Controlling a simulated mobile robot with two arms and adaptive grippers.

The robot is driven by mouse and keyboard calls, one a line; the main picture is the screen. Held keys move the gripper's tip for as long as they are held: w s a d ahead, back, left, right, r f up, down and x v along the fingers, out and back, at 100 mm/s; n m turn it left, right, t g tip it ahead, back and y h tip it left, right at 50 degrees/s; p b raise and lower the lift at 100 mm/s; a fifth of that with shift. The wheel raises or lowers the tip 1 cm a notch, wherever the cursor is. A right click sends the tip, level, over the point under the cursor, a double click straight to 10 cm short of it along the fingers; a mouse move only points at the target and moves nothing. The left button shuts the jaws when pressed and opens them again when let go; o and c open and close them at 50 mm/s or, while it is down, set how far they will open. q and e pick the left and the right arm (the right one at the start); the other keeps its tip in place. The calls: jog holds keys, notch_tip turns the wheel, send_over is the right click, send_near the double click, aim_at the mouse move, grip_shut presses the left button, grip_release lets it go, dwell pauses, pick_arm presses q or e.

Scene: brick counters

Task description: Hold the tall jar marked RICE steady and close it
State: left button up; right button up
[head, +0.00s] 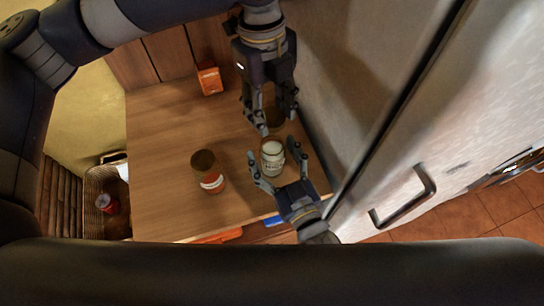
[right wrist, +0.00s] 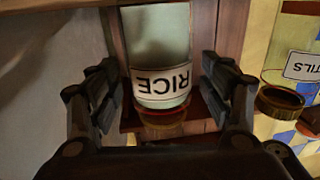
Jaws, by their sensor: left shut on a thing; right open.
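The tall RICE jar (head: 272,160) is clear glass with pale contents and stands on the wooden counter. In the right wrist view the RICE jar (right wrist: 160,85) appears upside down, its label readable. My right gripper (head: 271,149) is open, with one finger on each side of the jar; narrow gaps show beside the glass. My left gripper (head: 277,121) is above and just beyond the jar, pointing down. It is shut on a brown round thing (head: 272,110), which looks like a lid; the fingers partly hide it.
A second jar (head: 211,183) with a brown top stands to the left; its label (right wrist: 302,67) ends in "TILS". An orange object (head: 209,81) stands at the back. A pale fridge-like front (head: 345,90) borders the counter on the right. The counter's left part (head: 155,150) is clear.

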jog(key=shift+w+a, duration=0.15)
jog(key=shift+w, duration=0.15)
jog(key=shift+c, duration=0.6)
jog(key=c, duration=1.5)
pick_arm(q)
send_over(272, 141)
jog(key=shift+w+a+f, duration=0.1)
jog(key=shift+f, duration=2.35)
jog(key=shift+f, duration=0.1)
jog(key=shift+f, duration=0.8)
jog(key=shift+f, duration=0.55)
